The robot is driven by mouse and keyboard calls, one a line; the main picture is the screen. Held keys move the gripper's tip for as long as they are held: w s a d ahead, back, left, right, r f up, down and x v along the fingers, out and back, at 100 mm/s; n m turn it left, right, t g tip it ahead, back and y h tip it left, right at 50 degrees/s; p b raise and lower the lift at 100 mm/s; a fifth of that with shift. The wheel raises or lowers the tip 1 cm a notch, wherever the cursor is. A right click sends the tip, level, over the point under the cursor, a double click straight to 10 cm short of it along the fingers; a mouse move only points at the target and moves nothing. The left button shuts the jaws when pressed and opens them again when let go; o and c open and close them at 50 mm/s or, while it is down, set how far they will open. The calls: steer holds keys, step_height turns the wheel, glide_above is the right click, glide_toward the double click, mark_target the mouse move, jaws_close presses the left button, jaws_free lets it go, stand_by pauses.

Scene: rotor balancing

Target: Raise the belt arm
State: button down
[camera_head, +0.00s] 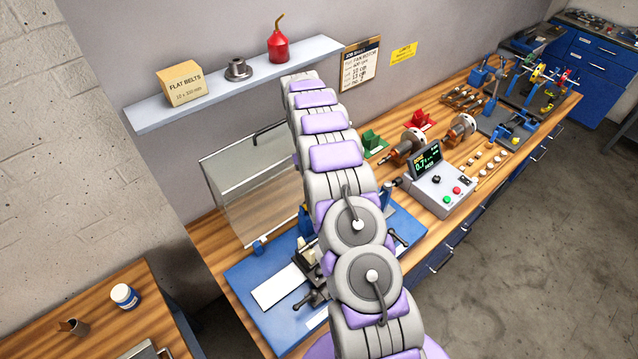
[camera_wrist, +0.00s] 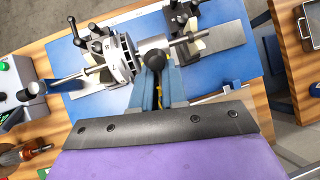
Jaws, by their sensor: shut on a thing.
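In the wrist view my gripper (camera_wrist: 155,75) has its blue-grey fingers shut on a dark rounded piece (camera_wrist: 155,62), which seems to be the belt arm's grip; the fingers hide most of it. Right behind it is a rotor (camera_wrist: 115,60), a grey marked disc on a horizontal shaft (camera_wrist: 185,39). The shaft runs over dark supports on a blue base plate (camera_wrist: 225,67). In the head view my arm covers the gripper, the rotor and the belt arm. Whether the belt arm is up or down cannot be told.
A clear guard panel (camera_head: 250,195) stands at the back left of the blue base (camera_head: 250,270). A control box (camera_head: 440,188) with a lit display stands right of it. Spare rotors (camera_head: 408,145) and tools lie farther along the bench. A shelf (camera_head: 215,88) hangs above.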

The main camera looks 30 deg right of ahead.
steer(key=shift+w+r+g+p, duration=0.15)
steer(key=shift+w+g+p, duration=0.2)
steer(key=shift+p, duration=0.25)
steer(key=c, duration=1.2)
jaws_free()
steer(key=shift+r, duration=0.1)
step_height(320, 180, up, 4)
steer(key=p, duration=0.4)
steer(key=shift+w, duration=0.1)
steer(key=shift+s+f, duration=0.3)
steer(key=shift+f, duration=0.1)
steer(key=shift+s+a+b, duration=0.2)
steer(key=shift+s+b, duration=0.15)
steer(key=shift+s, duration=0.2)
steer(key=shift+s+a+r+b, duration=0.25)
steer(key=shift+s+a+b, duration=0.35)
steer(key=shift+s, duration=1.7)
steer(key=shift+s+a+r+b, duration=0.2)
steer(key=shift+s+a+b, duration=0.45)
steer(key=shift+s, duration=1.6)
steer(key=shift+s+a+r+b, duration=0.35)
steer(key=shift+s+a, duration=0.4)
steer(key=shift+s, duration=1.55)
steer(key=shift+f, duration=0.1)
